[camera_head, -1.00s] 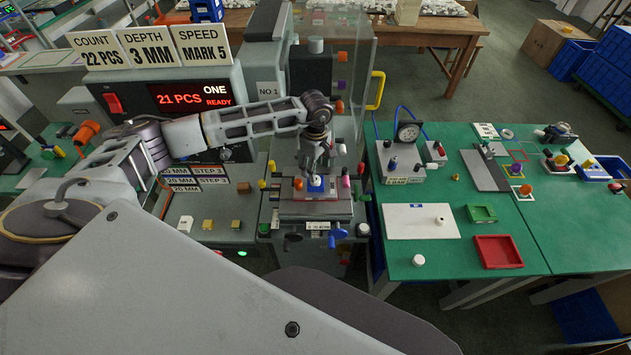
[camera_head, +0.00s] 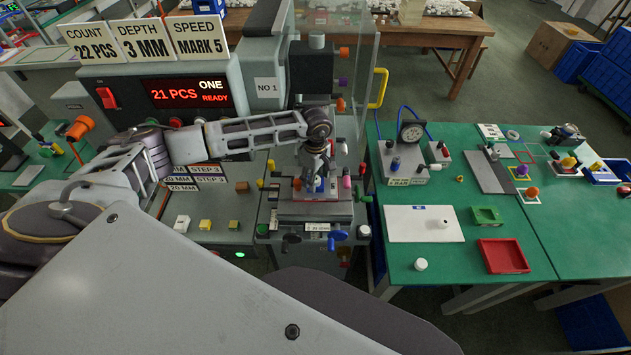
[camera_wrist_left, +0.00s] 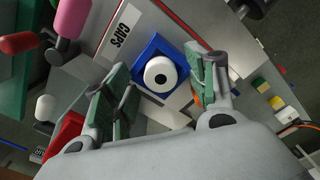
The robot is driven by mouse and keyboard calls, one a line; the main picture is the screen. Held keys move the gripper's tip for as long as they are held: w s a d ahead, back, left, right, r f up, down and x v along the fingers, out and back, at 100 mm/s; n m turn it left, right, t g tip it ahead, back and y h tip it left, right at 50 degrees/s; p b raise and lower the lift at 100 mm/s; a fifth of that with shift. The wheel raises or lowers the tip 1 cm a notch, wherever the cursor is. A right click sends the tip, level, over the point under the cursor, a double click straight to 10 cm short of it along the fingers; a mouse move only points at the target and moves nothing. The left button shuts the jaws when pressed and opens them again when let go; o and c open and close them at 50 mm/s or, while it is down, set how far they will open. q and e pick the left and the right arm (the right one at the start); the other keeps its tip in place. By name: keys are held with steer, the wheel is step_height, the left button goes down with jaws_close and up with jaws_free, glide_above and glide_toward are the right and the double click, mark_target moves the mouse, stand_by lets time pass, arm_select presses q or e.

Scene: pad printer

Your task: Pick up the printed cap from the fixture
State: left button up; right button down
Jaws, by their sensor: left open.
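In the head view, my left gripper (camera_head: 316,180) points down over the fixture and mostly hides the cap. My right gripper is not in view.
Coloured knobs (camera_head: 346,182) stand close to the right of the fixture. A clear guard (camera_head: 345,60) rises behind it. On the green table (camera_head: 460,265) to the right are a white plate (camera_head: 410,226), a red tray (camera_head: 503,256), a green tray (camera_head: 486,215) and a white cap (camera_head: 421,264).

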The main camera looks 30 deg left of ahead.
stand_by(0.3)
arm_select(q)
steer(key=shift+s, duration=0.1)
steer(key=c, duration=0.8)
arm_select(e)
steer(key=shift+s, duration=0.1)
arm_select(q)
steer(key=shift+c, duration=0.2)
steer(key=shift+r, duration=0.1)
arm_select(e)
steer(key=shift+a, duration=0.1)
